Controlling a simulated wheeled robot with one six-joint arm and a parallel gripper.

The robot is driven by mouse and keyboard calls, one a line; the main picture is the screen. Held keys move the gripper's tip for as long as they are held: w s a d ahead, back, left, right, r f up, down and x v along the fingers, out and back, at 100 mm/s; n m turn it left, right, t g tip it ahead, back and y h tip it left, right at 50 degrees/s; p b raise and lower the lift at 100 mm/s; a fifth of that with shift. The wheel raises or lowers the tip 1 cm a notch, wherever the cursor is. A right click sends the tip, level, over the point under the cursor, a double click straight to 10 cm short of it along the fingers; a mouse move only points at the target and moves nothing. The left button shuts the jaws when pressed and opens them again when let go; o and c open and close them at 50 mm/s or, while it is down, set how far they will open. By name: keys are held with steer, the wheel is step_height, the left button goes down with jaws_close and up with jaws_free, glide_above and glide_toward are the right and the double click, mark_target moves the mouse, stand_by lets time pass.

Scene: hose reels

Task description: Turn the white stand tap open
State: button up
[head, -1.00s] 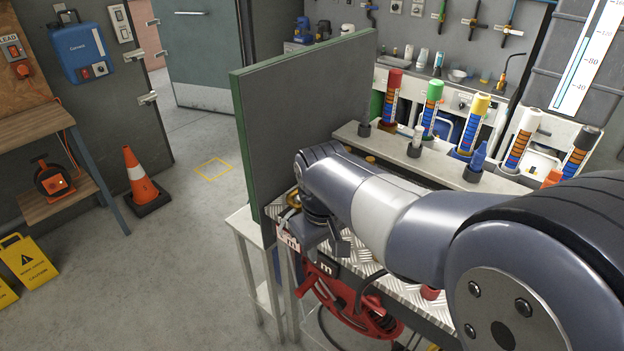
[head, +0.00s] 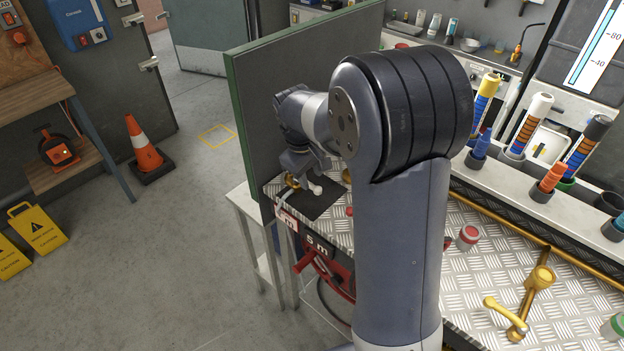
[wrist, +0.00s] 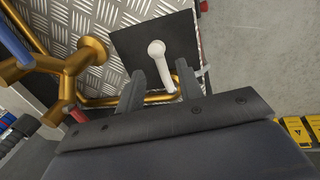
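The white stand tap (wrist: 157,50) shows in the wrist view as a round white knob with a white lever running down between my fingers. It stands over a dark square plate (wrist: 128,45). In the head view a small white part of it (head: 316,189) shows just below my gripper (head: 303,165). In the wrist view my gripper (wrist: 155,75) is open, with one finger on each side of the lever. I see gaps beside the lever, but contact is unclear.
Brass pipework (wrist: 92,50) stands close left of my fingers in the wrist view. A green-edged dark panel (head: 300,80) rises behind the bench. A yellow tap (head: 518,310) and a red-topped fitting (head: 467,237) sit on the tread-plate bench (head: 480,270). A red hose reel (head: 328,268) hangs below.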

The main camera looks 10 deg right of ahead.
mark_target(313, 186)
steer(key=shift+w+d+f, duration=0.1)
steer(key=shift+d+f, duration=0.05)
steer(key=shift+f, duration=0.65)
steer(key=shift+w+d+f, duration=0.1)
steer(key=shift+d+f, duration=0.05)
steer(key=shift+f, duration=0.6)
jaws_close()
